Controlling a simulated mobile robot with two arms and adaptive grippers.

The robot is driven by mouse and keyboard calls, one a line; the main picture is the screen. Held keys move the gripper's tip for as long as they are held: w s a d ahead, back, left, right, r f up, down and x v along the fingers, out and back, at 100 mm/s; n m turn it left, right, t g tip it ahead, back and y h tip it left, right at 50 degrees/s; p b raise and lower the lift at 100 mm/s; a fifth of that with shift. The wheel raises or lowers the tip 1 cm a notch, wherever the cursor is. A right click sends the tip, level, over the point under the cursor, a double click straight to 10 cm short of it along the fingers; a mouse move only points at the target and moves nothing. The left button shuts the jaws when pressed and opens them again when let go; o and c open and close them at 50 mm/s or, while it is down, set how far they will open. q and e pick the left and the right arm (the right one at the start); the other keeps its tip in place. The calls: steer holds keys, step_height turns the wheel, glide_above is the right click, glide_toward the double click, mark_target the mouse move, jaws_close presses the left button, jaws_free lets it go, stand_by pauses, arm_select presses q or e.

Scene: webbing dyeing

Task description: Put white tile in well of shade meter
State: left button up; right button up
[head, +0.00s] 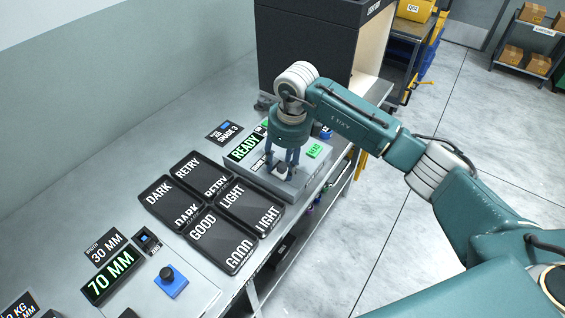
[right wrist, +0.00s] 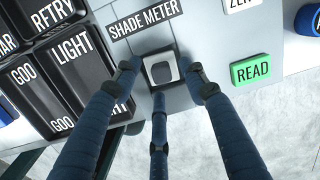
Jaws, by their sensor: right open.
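The shade meter (head: 296,190) is a grey box on the bench with a lit READY display. My right gripper (head: 283,168) points down over its front part. In the right wrist view, the three fingers of the right gripper (right wrist: 162,84) are spread around a small white square (right wrist: 152,77) with a grey rounded middle, at the well of the shade meter (right wrist: 185,42). The white square looks like the tile lying in the well, but I cannot tell how deep it sits. The fingers are open. My left gripper is not in view.
A black tray set (head: 211,212) marked DARK, RETRY, GOOD and LIGHT lies left of the meter. The green READ button (right wrist: 252,71) is close to the fingers. A dark cabinet (head: 305,50) stands behind. A 70 MM display (head: 110,275) and blue-based knob (head: 171,284) are nearer.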

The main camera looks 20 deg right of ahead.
step_height(320, 180, up, 12)
steer(key=s+b, duration=0.1)
steer(key=b, duration=0.1)
steer(key=shift+s+d+b, duration=0.15)
steer(key=shift+d+b, duration=0.15)
steer(key=shift+d, duration=0.1)
